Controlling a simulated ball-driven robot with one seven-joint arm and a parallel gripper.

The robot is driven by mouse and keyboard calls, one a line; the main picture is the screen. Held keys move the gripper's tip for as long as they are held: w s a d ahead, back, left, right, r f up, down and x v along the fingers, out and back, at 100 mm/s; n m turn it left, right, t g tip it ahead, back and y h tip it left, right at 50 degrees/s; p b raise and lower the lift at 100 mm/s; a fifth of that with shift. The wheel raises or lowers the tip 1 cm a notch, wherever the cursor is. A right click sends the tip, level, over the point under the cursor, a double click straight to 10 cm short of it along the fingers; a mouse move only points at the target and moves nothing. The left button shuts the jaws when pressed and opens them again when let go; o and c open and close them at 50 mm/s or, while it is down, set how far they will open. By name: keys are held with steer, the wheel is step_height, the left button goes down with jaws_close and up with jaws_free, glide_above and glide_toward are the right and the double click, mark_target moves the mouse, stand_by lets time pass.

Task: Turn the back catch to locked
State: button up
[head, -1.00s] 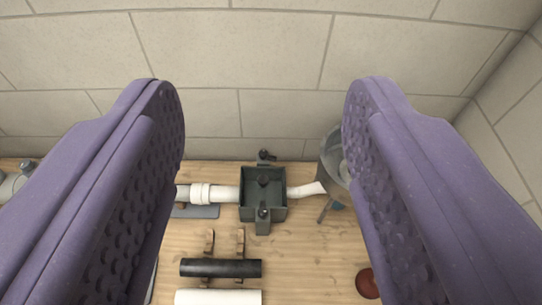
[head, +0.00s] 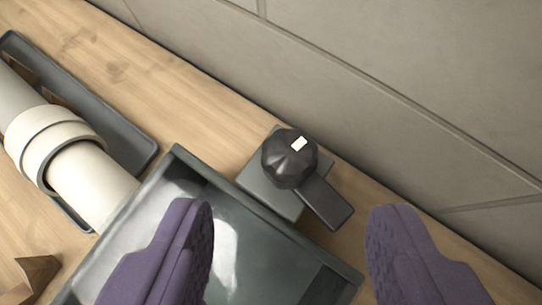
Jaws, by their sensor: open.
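The back catch is a black ribbed knob (head: 283,158) with a small white mark on top. A short dark bar (head: 325,202) extends from under it toward the lower right. It sits on a grey-green block (head: 262,188) at the back wall of an open grey-green box (head: 260,255). My gripper (head: 290,225) is open, with one purple finger over the box and the other to the right of the catch near the wall. The knob lies ahead of the fingertips, between their lines, and neither finger appears to touch it. The front catch is out of view.
The tiled wall (head: 420,110) stands close behind the catch. A brown wooden piece (head: 35,272) is at lower left. Bare bench lies between tray and wall.

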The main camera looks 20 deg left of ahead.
mark_target(289, 167)
steer(key=b+x, duration=0.1)
steer(key=x, duration=0.5)
steer(key=shift+f, duration=0.15)
